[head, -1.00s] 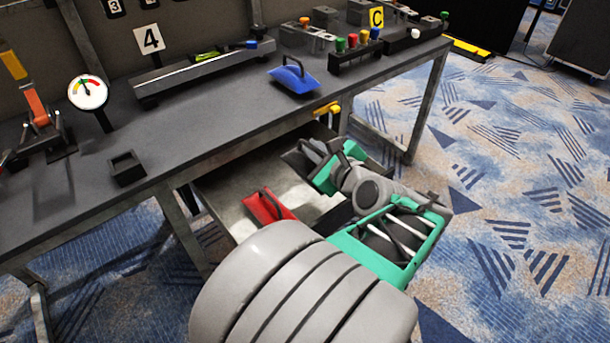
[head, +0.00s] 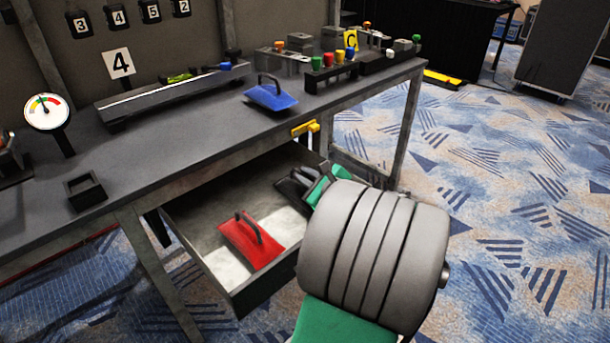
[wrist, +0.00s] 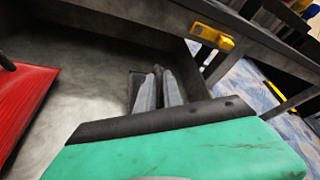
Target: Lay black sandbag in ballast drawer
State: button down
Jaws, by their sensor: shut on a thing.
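The ballast drawer (head: 262,287) is pulled out under the bench, with a bare pale metal floor. A red sandbag (head: 252,240) with a dark handle lies in it; its edge also shows at the left of the wrist view (wrist: 25,100). My gripper (head: 297,180) is at the drawer's right part, shut on the black sandbag (head: 284,190). In the wrist view the two grey fingers (wrist: 160,88) are close together, with a dark part of the black sandbag (wrist: 134,88) beside them. Most of that bag is hidden, so I cannot tell whether it touches the floor.
A blue sandbag (head: 271,97) lies on the bench (head: 190,135) above the drawer. A yellow latch or handle (head: 305,129) is on the bench's front edge, near my arm. A dial gauge (head: 47,112) and a small black open box (head: 85,191) stand at left.

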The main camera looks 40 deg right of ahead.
jog(key=shift+r, duration=0.2)
jog(key=c, duration=1.8)
grip_release()
jog(key=shift+f, duration=0.2)
jog(key=o, duration=0.3)
jog(key=shift+r, duration=0.2)
jog(key=p+v, duration=0.4)
jog(key=v, duration=0.8)
jog(key=shift+f, duration=0.1)
